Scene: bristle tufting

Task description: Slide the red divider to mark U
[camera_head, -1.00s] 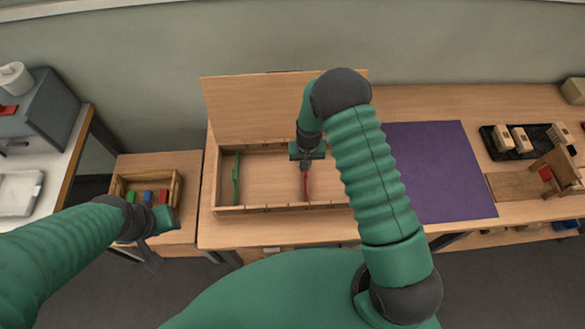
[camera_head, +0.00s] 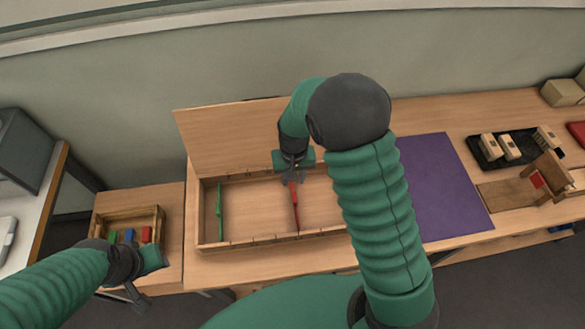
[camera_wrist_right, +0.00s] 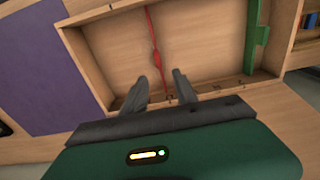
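The red divider (camera_head: 295,207) stands across the wooden box (camera_head: 270,239), right of the green divider (camera_head: 218,211). In the right wrist view the red divider (camera_wrist_right: 154,42) shows as a thin, slightly bent strip, and the green divider (camera_wrist_right: 257,40) is at the right. My right gripper (camera_head: 292,178) is at the far end of the red divider. Its fingers (camera_wrist_right: 161,85) are apart, with the divider's end between them; no contact shows. My left gripper (camera_head: 135,296) is away at lower left, its opening unclear. Small marks line the box rim; I cannot read mark U.
The box's raised lid (camera_head: 225,135) stands behind it. My right arm hides the box's right end. A purple mat (camera_head: 435,185) lies to the right, then a black tray (camera_head: 490,162) with blocks. A small crate (camera_head: 155,220) holding colored blocks is at left.

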